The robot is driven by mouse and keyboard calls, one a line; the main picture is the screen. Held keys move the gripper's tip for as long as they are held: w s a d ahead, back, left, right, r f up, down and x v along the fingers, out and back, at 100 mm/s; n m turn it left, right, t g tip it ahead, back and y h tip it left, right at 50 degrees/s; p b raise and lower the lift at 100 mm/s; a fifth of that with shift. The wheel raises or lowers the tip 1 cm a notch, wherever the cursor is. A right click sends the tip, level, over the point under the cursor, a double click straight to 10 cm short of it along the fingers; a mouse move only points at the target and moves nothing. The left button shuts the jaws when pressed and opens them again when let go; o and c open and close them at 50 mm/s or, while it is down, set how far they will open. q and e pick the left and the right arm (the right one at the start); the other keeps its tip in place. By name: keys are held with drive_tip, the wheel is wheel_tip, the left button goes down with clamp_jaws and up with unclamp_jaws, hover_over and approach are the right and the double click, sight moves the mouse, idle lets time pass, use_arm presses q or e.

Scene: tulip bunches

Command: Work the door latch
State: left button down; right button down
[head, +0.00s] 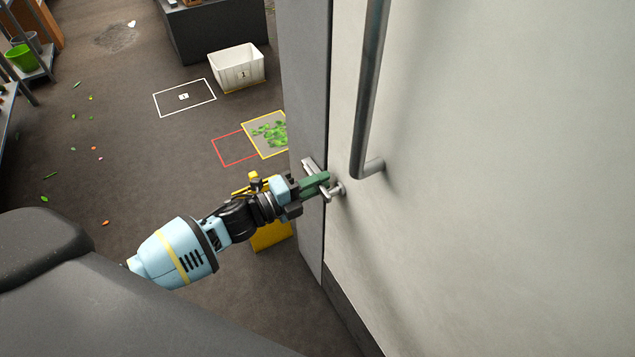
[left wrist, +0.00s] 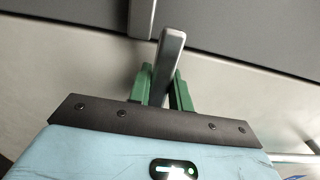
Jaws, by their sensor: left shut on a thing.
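The door (head: 470,190) is a large pale panel on the right of the head view, beside a grey frame (head: 310,130). Its metal latch (head: 336,189) sits at the door's left edge, below a long vertical pull bar (head: 370,90). My left gripper (head: 320,184) has green fingers shut on the latch lever. In the left wrist view the grey lever (left wrist: 168,62) stands between the two green fingers (left wrist: 162,88). The fingers hide part of the latch in the head view. My right gripper is in neither view.
A yellow-edged mat with green leaves (head: 270,133) lies near the frame. Shelves (head: 35,65) stand at far left. Scraps litter otherwise open floor.

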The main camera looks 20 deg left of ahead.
use_arm(q)
drive_tip(key=c, duration=1.3)
unclamp_jaws()
drive_tip(key=shift+v, duration=3.95)
